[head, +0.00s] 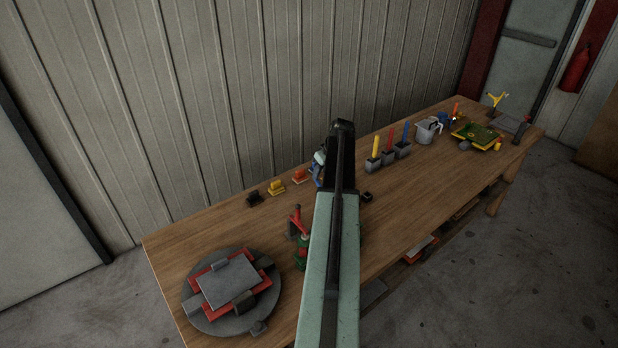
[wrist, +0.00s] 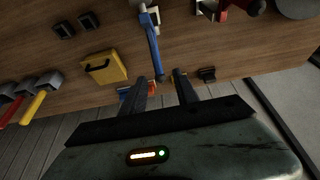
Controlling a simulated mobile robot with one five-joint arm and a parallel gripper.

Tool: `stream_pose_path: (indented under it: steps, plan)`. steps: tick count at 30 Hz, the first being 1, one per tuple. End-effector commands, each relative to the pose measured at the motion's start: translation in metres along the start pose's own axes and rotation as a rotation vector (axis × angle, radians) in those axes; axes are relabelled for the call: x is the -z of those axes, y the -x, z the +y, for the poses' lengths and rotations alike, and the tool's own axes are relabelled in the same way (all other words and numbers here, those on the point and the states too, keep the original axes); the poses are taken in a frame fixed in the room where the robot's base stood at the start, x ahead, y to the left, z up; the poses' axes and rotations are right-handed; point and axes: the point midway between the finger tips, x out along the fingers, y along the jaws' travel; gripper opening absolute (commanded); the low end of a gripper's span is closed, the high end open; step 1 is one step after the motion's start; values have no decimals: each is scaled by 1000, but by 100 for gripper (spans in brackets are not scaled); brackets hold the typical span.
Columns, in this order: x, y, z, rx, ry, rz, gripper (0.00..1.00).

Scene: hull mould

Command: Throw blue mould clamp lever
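In the wrist view a long blue lever (wrist: 152,45) rises from a pale clamp base (wrist: 149,17) on the wooden bench. Its dark free end points toward my gripper. My gripper (wrist: 161,77) is open, with one dark finger on each side of the lever's end. Gaps show between the fingers and the lever, and I cannot tell how deep the end sits between them. In the head view my arm reaches over the bench and hides this clamp and most of my gripper.
A red lever clamp (head: 297,221) stands left of my arm, near a round mould turntable (head: 232,291). Small black (head: 254,198), yellow (head: 276,188) and orange (head: 300,176) pieces line the wall side. A yellow box (wrist: 105,68) lies beside the lever. Coloured handles stand in grey blocks (head: 373,165) to the right.

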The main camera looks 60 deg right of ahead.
Motion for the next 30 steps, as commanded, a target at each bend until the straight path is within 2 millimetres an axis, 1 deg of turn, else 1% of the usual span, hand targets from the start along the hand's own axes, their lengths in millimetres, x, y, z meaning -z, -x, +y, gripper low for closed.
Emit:
stream_pose_path:
  steps: [4,8,11,15,19,22,28,29,30]
  plan:
    - [-3,-1,3,-2,-6,0,36]
    - [-6,-13,5,-3,-8,0,36]
    - [-7,-29,6,-3,-8,0,36]
    - [-8,-56,7,-4,-9,0,36]
    - [-7,-74,7,-4,-9,0,36]
    - [-6,-78,7,-4,-10,0,36]
    - [-5,-76,7,-4,-10,0,36]
    - [-5,-76,7,-4,-10,0,34]
    - [-5,-76,7,-4,-10,0,22]
